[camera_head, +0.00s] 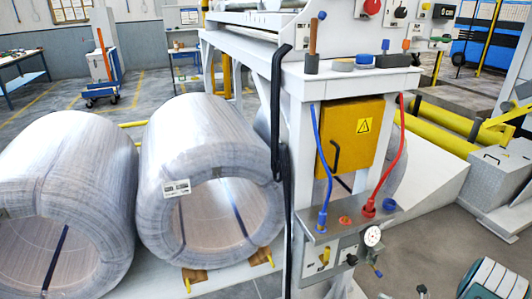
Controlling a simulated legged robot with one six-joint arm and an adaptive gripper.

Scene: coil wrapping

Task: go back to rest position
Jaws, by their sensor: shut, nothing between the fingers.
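My gripper is not visible in the head view, and neither is any part that I can surely call my arm. Two large wrapped coils stand side by side with their bores facing me. The left coil (100,150) is cut off by the picture's left edge. The right coil (205,125) carries a small white label. A dark strap shows inside each bore. The right coil sits close to the white machine frame (300,130).
A yellow box (350,140) with a warning sign is on the frame, with a blue hose (321,180) and a red hose (400,150) beside it. A blue-and-orange cart (105,85) stands on open floor behind.

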